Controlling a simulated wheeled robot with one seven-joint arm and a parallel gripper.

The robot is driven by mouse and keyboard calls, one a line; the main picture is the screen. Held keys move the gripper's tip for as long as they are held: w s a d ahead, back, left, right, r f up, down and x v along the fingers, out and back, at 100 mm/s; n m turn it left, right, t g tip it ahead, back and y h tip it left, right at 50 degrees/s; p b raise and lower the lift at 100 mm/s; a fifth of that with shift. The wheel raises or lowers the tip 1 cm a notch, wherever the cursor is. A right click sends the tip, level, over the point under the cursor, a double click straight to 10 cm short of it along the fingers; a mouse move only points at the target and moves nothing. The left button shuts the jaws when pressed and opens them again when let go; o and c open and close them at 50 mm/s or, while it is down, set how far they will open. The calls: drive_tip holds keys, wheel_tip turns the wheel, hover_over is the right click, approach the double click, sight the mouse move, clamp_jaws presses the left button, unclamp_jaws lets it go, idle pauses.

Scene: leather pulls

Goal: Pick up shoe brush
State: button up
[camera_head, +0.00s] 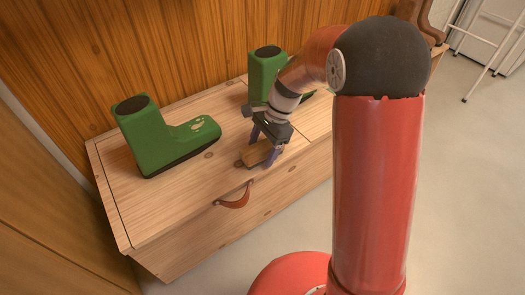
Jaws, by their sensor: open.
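The shoe brush (258,156) is a small brown wooden block lying on top of the wooden chest (127,206), close to its front edge. My gripper (263,146) is open and points down at the brush. One finger is on each side of it, to the left and to the right. The fingers hide part of the brush, and I cannot tell whether they touch it.
One green boot (158,138) stands on the chest to the left. Another green boot (264,73) stands behind my gripper, partly hidden by my arm. A leather pull (234,199) hangs on the chest's front. A wood-panelled wall (130,45) is behind.

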sight(263, 146)
drive_tip(key=shift+f, duration=0.25)
idle(0.5)
drive_tip(key=c, duration=1.1)
wheel_tip(263, 146, up, 21)
drive_tip(key=p, duration=0.2)
drive_tip(key=shift+f+p, duration=0.2)
drive_tip(key=shift+p, duration=0.2)
